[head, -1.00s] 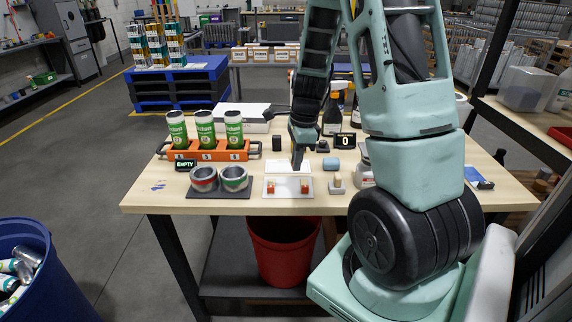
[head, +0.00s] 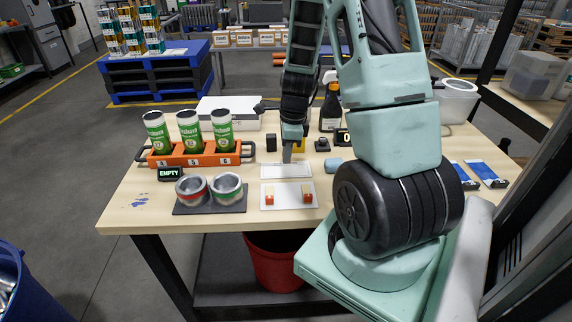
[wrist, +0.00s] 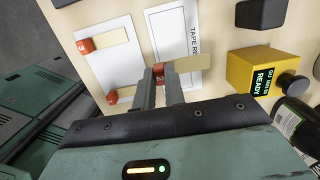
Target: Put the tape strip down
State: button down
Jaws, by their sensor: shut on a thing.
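My gripper (wrist: 161,80) is shut on a tape strip, a pale beige piece (wrist: 193,63) with a red numbered tab between the fingers. In the wrist view the strip overlaps a white framed card (wrist: 168,22) with partly visible lettering "TAPE RE". I cannot tell whether the strip touches the card. In the head view my gripper (head: 287,157) is at the far edge of this card (head: 286,171), and the held strip is not clear. Two other red-tabbed strips (head: 270,198) (head: 307,195) lie on the nearer white plate (head: 288,204); both also show in the wrist view (wrist: 108,40) (wrist: 126,92).
A yellow box (wrist: 254,68) with a "READY" display and dark bottle (wrist: 296,120) stand right of the card.

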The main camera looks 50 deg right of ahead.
aim_at(287, 176)
jog(key=shift+f, duration=2.3)
jog(key=shift+f, duration=0.15)
jog(key=c, duration=1.5)
grip_release()
jog(key=r, duration=0.8)
jog(key=s+r, duration=0.1)
jog(key=r, duration=0.3)
jog(key=shift+d+r, duration=0.15)
jog(key=shift+d, duration=0.2)
